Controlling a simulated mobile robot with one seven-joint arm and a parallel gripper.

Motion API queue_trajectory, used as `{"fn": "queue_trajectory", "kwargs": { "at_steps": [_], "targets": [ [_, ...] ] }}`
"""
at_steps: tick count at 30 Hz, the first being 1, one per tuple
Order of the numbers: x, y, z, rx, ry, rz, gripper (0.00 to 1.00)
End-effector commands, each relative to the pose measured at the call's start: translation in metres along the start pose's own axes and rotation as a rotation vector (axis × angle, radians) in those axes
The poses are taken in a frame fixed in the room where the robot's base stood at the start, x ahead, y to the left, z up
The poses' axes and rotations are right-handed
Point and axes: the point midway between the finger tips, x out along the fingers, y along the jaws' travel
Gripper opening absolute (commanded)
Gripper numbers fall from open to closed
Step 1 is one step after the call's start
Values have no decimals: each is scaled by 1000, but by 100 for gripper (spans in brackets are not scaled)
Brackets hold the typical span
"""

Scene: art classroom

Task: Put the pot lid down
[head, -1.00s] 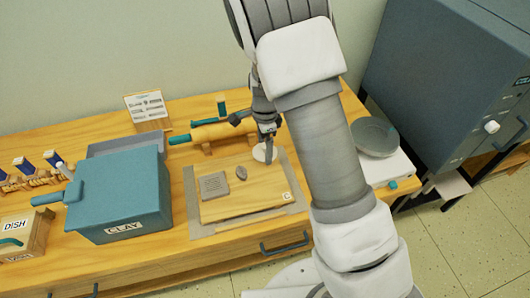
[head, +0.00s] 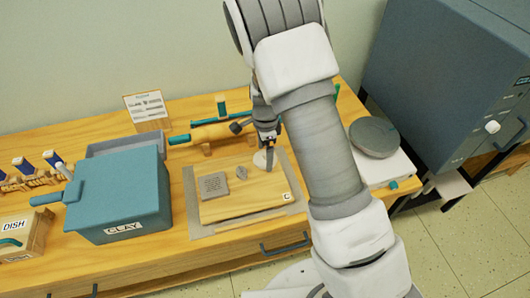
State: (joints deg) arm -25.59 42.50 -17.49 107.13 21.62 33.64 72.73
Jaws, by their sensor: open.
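The pot lid, seemingly the pale round disc (head: 260,160), is at the upper right corner of the wooden work board (head: 240,205). My gripper (head: 268,160) points down right beside the disc, at its right side, and overlaps it in the picture. Its jaws are open. The fingers partly hide the disc, so I cannot tell whether they touch it. The disc looks low over or on the board.
A grey square slab (head: 213,186) and a small grey lump (head: 241,172) lie on the board. A blue CLAY box (head: 120,195) stands left, a rolling pin (head: 212,134) behind. A round grey wheel (head: 374,137) is right, past my arm.

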Motion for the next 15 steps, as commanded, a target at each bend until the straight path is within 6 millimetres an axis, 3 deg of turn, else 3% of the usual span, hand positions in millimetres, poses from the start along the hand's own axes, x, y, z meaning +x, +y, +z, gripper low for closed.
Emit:
{"fn": "queue_trajectory", "kwargs": {
  "at_steps": [15],
  "targets": [
    [-101, -1, 1, -1, -1, -4, 100]
  ]
}}
